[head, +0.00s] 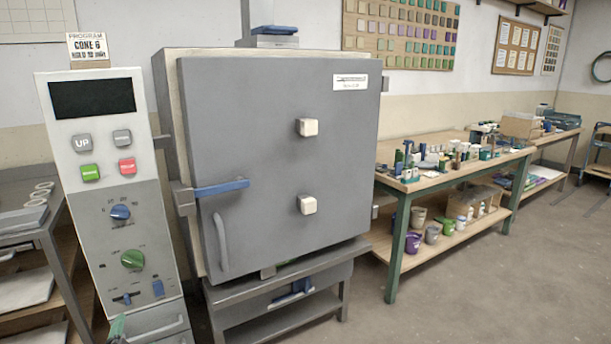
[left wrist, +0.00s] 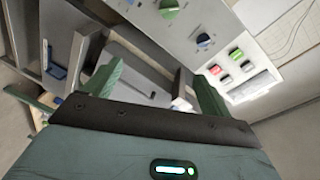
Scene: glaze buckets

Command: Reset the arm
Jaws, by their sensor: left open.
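My left gripper (left wrist: 157,85) is open in the left wrist view, its two green fingers spread apart with nothing seen between them. In the head view only a green tip of my left gripper (head: 117,328) shows at the bottom left edge, in front of the lower part of the kiln's control panel (head: 60,205). The panel also shows upper right in the left wrist view (left wrist: 222,20), beyond the fingers. My right gripper is in neither view.
A grey kiln (head: 262,130) with a blue latch handle (head: 222,188) stands centre, its door shut. A metal rack (head: 25,225) is at the left. A workbench (head: 440,183) with bottles and buckets is at the right. The floor (head: 500,290) at lower right is clear.

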